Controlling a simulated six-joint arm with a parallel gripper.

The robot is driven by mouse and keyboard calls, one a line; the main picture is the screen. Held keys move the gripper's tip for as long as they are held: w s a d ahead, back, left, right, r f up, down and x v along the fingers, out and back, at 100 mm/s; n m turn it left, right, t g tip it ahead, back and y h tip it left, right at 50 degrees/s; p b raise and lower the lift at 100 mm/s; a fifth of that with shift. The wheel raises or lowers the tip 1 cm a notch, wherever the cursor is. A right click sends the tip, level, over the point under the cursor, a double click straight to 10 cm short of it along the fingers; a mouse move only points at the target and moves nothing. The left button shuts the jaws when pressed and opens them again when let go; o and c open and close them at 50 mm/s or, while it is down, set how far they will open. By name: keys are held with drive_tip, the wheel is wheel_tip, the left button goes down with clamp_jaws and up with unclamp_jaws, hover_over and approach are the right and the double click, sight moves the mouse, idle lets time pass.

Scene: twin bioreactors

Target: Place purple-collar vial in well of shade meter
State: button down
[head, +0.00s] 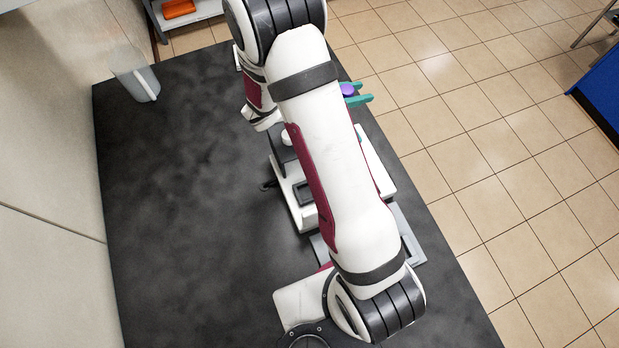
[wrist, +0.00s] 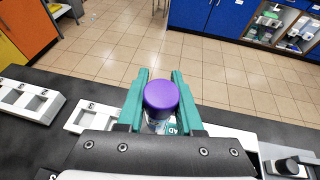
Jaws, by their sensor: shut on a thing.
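The purple-collar vial (wrist: 160,98) is upright between the teal fingers of my gripper (wrist: 160,90) in the wrist view, its purple top facing the camera and a clear body below. My gripper is shut on it. In the head view, the gripper (head: 358,95) and the purple top (head: 348,89) show past my arm, at the bench's right edge. I cannot tell for sure which device is the shade meter. A white device with a dark recess (head: 298,210) is partly hidden under my arm in the head view.
Two white racks with square openings (wrist: 28,99) (wrist: 88,117) stand at left in the wrist view. A device with a dark knob (wrist: 288,165) is at lower right. A clear jug (head: 146,84) stands at the back left of the dark bench (head: 180,190), whose left half is clear.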

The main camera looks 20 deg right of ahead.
drive_tip(key=s+a+n+t, duration=0.1)
drive_tip(key=s+a, duration=1.1)
drive_tip(key=a, duration=0.2)
wheel_tip(320, 180, down, 7)
drive_tip(key=shift+s, duration=0.1)
drive_tip(key=shift+f, duration=0.15)
drive_tip(key=c, duration=0.8)
unclamp_jaws()
drive_tip(key=shift+c, duration=0.2)
drive_tip(key=shift+a+r+t, duration=0.1)
drive_tip(key=shift+r+t, duration=0.15)
drive_tip(key=shift+t, duration=0.05)
drive_tip(key=v, duration=1.1)
drive_tip(key=shift+a+r, duration=0.25)
drive_tip(key=shift+r, duration=0.05)
